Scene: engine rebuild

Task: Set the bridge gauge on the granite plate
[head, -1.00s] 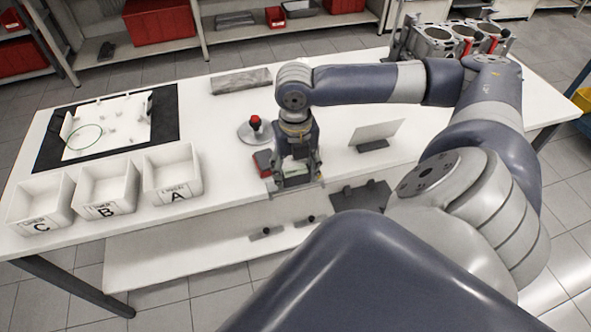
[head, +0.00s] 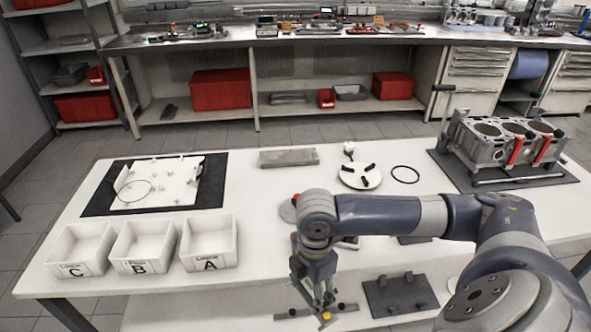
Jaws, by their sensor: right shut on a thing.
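My right gripper (head: 318,298) hangs low at the front edge of the white table, pointing down. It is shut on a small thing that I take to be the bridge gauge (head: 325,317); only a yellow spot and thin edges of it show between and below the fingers. A long grey stone-like slab, which I take for the granite plate (head: 288,157), lies flat at the back middle of the table (head: 240,190), well apart from the gripper, with its top bare. My left gripper is out of view.
White bins C (head: 80,268), B (head: 141,266) and A (head: 208,262) stand front left. A white tray sits on a black mat (head: 100,200). A round stand (head: 360,184), a black ring (head: 405,166) and an engine block (head: 500,150) are right. A dark plate (head: 400,297) lies low in front.

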